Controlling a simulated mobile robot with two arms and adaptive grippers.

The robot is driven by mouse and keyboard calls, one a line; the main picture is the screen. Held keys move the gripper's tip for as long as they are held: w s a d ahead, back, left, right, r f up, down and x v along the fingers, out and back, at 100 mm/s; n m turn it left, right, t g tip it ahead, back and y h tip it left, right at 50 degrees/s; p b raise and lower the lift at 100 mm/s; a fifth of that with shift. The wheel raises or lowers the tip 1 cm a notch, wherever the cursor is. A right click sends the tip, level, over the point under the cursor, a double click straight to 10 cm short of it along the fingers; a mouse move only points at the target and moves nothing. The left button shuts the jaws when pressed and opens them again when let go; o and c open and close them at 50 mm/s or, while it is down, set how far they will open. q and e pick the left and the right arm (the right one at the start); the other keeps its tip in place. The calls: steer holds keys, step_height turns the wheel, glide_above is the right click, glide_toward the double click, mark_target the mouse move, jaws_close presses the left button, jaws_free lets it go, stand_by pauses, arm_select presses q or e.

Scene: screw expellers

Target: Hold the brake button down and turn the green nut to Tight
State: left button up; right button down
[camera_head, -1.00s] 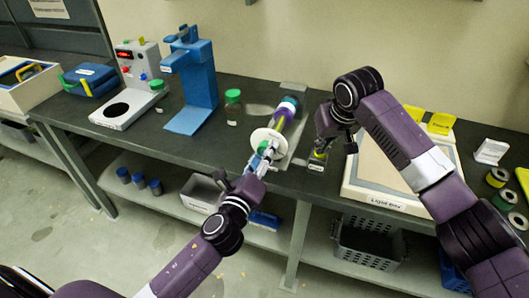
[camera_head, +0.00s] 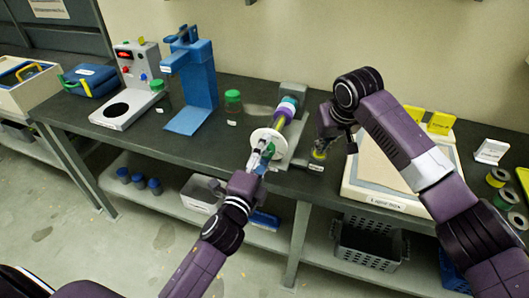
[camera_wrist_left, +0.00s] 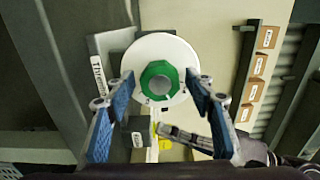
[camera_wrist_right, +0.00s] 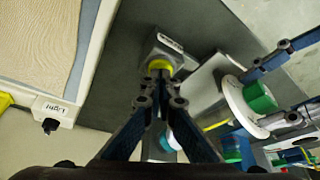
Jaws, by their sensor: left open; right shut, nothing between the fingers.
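The green nut (camera_wrist_left: 160,80) sits in front of a white disc (camera_wrist_left: 160,48) on the expeller's shaft. The nut (camera_wrist_right: 259,97) and disc (camera_wrist_right: 238,107) also show in the right wrist view. My left gripper (camera_wrist_left: 160,76) is open, with its blue fingers on either side of the nut and gaps to it. In the head view my left gripper (camera_head: 260,157) covers most of the nut. My right gripper (camera_wrist_right: 160,80) is shut and empty, with its tips at the yellow brake button (camera_wrist_right: 158,65) on a grey block (camera_wrist_right: 172,48). Whether the button is down cannot be told.
A cream box (camera_head: 385,200) stands right of my right gripper. A green-capped jar (camera_head: 233,105) and a blue stand (camera_head: 198,85) stand left of the expeller. The bench edge runs below the disc, above a shelf with bins.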

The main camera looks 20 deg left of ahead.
arm_select(q)
steer(key=c, duration=0.9)
steer(key=m, duration=0.8)
steer(key=o, duration=0.9)
